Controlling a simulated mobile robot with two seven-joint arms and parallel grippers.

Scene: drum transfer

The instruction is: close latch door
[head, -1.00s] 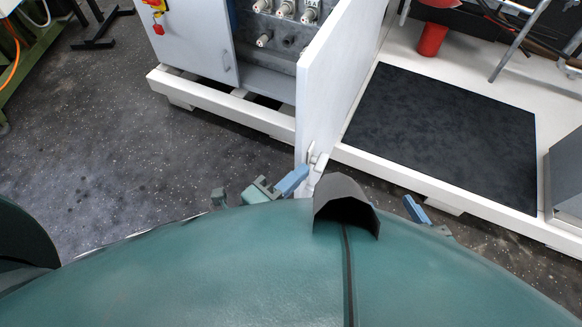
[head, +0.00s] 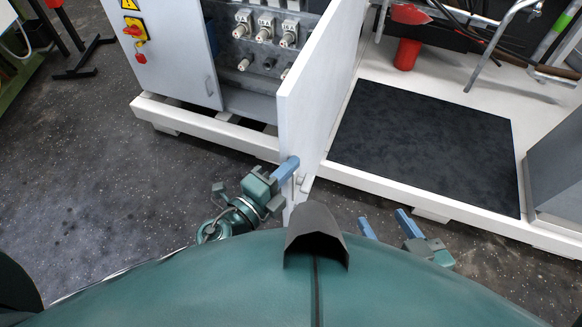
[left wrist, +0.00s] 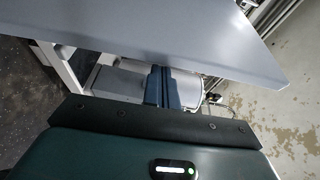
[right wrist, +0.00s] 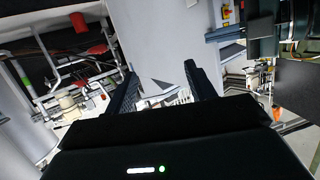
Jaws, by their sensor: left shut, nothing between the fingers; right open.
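The white latch door (head: 318,85) stands swung open on edge in the head view, pointing toward me from the cabinet (head: 180,45). A small latch fitting (head: 302,182) shows low on its right face. My left gripper (head: 290,166) is shut and empty, its blue fingertips at the door's lower left face; I cannot tell whether they touch. In the left wrist view the shut fingers (left wrist: 163,85) lie beside the grey door panel (left wrist: 160,35). My right gripper (head: 385,224) is open and empty to the right of the door, below the platform edge.
A white-framed platform with a dark mat (head: 425,140) lies right of the door. A red container (head: 407,54) and metal tubes (head: 500,45) stand at its back. A grey box (head: 555,165) is at far right.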

